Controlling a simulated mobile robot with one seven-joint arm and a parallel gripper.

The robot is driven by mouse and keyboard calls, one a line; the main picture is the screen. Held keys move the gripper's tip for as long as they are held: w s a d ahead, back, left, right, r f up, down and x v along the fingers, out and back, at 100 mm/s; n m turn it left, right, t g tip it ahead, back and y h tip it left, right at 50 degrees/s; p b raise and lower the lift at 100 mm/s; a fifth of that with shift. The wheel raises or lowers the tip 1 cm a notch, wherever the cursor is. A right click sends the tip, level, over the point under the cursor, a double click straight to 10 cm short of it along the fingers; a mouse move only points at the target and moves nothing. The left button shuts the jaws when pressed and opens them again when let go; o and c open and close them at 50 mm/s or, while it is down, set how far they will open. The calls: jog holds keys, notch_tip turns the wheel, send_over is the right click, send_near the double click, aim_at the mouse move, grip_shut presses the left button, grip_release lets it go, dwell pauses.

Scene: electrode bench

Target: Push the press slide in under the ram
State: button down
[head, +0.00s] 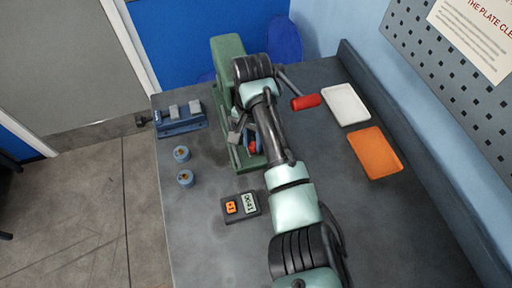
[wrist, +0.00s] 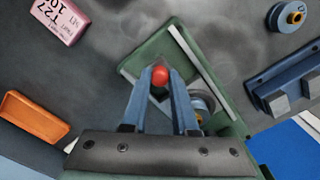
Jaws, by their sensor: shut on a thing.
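The green press (head: 228,62) stands at the back of the bench, its lever ending in a red grip (head: 305,102). Its green base (wrist: 135,67) fills the middle of the wrist view, with a pale rail (wrist: 200,72) along one side. My gripper (wrist: 160,78) is shut on a red knob (wrist: 160,74), which seems to belong to the press slide; the knob also shows in the head view (head: 252,147). A round metal part with a brass centre (wrist: 201,104) sits beside the fingers, partly hidden. The slide is mostly hidden behind my fingers, and the ram is hard to make out.
A blue vise (head: 181,119) and two blue pucks (head: 181,154) (head: 186,178) stand left of the press. A white tray (head: 345,104) and an orange tray (head: 375,152) lie right. A pink labelled block (wrist: 60,20) shows in the wrist view.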

jog(key=shift+w, duration=0.25)
jog(key=shift+s, duration=0.15)
jog(key=c, duration=0.7)
grip_release()
jog(key=shift+s, duration=0.1)
jog(key=shift+r, duration=0.15)
jog(key=shift+r+p, duration=1.45)
jog(key=shift+r, duration=4.95)
jog(key=shift+f, duration=0.1)
